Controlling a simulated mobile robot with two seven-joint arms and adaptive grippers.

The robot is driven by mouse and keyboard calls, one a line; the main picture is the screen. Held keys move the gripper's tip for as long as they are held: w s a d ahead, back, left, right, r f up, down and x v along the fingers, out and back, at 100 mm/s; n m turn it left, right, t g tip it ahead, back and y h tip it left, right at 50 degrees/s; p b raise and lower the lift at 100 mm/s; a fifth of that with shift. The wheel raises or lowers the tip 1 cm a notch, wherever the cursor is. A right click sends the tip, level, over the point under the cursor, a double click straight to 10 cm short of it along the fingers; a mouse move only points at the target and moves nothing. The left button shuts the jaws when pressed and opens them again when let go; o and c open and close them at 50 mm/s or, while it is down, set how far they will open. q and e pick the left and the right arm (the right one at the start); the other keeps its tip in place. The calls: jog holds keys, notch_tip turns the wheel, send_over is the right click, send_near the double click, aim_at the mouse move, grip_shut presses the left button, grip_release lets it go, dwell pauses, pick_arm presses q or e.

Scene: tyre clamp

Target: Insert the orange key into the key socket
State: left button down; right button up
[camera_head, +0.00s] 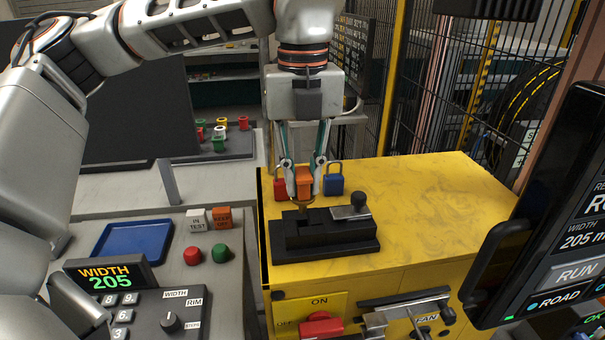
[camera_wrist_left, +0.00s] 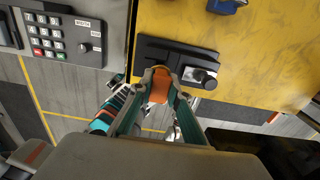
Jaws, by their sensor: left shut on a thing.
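My left gripper (camera_head: 304,188) points down over the yellow cabinet and is shut on the orange key (camera_head: 304,176). In the left wrist view the orange key (camera_wrist_left: 160,86) sits between the fingertips (camera_wrist_left: 160,76). A brass-coloured part shows below the orange part in the head view. The black key socket (camera_head: 335,248) is a low block on the cabinet top, with a metal plate and a round black knob at its right. The key is at the socket's far left part; whether it touches the socket I cannot tell. My right gripper is in neither view.
A red padlock (camera_head: 281,189) and a blue padlock (camera_head: 333,185) stand behind the socket, close to my fingers. The yellow cabinet top (camera_head: 430,200) is clear on the right. A keypad panel (camera_head: 150,310) and blue tray (camera_head: 132,243) are left; a dark screen (camera_head: 560,215) is right.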

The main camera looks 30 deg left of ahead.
aim_at(303, 201)
pick_arm(q)
jog(key=shift+f+b, duration=0.85)
jog(key=shift+f, duration=0.4)
jog(key=shift+f+b, duration=0.75)
jog(key=shift+f, duration=0.45)
jog(key=c, duration=1.8)
grip_release()
jog(key=shift+c, duration=0.2)
notch_tip(303, 201, up, 12)
